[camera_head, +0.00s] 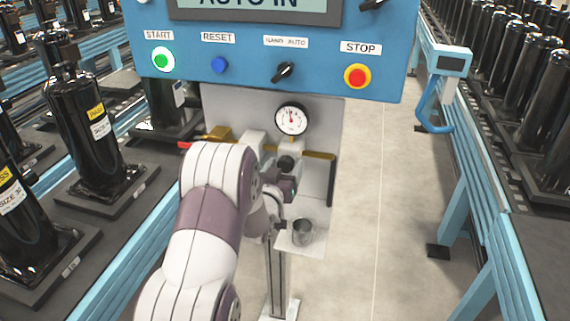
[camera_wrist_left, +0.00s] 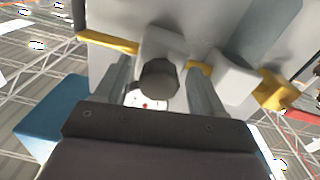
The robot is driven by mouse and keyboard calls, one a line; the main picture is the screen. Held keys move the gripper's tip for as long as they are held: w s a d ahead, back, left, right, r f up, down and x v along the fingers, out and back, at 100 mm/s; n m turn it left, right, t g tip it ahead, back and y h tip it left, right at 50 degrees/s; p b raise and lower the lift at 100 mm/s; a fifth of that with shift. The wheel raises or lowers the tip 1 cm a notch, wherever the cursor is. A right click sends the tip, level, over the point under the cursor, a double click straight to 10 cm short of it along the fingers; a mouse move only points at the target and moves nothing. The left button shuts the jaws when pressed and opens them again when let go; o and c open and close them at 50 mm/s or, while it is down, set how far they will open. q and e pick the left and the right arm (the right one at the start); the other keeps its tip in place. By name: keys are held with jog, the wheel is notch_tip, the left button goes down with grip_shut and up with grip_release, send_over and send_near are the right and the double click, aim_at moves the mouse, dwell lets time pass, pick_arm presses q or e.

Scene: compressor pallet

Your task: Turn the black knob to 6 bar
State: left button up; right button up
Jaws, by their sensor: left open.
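The black knob (camera_head: 286,163) sits on the grey regulator body below the round pressure gauge (camera_head: 291,119). The gauge has a white face and a needle pointing roughly upward; its numbers are too small to read. My left gripper (camera_head: 289,188) is just below and in front of the knob. In the left wrist view the knob (camera_wrist_left: 158,78) shows between the two grey fingers of my open left gripper (camera_wrist_left: 159,82), with a gap to each side. Part of the gauge (camera_wrist_left: 148,102) shows behind the knob there. My right gripper is not in view.
A blue control panel (camera_head: 265,85) with buttons hangs above the gauge. Yellow pipe (camera_head: 318,155) runs beside the regulator, with a red handle (camera_head: 184,145) at left. A small metal cup (camera_head: 303,231) is below. Conveyors with black compressors (camera_head: 82,120) flank both sides.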

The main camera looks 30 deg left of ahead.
pick_arm(q)
jog(key=shift+r, duration=0.1)
jog(key=c, duration=1)
jog(key=shift+c, duration=0.2)
jog(key=m+b, duration=0.2)
jog(key=shift+f+b, duration=0.25)
jog(key=shift+b, duration=0.05)
jog(key=m+b, duration=0.9)
jog(key=b, duration=0.1)
jog(key=shift+a, duration=0.1)
jog(key=shift+r+m+b, duration=0.25)
jog(key=shift+m+b, duration=0.9)
jog(key=shift+m, duration=0.15)
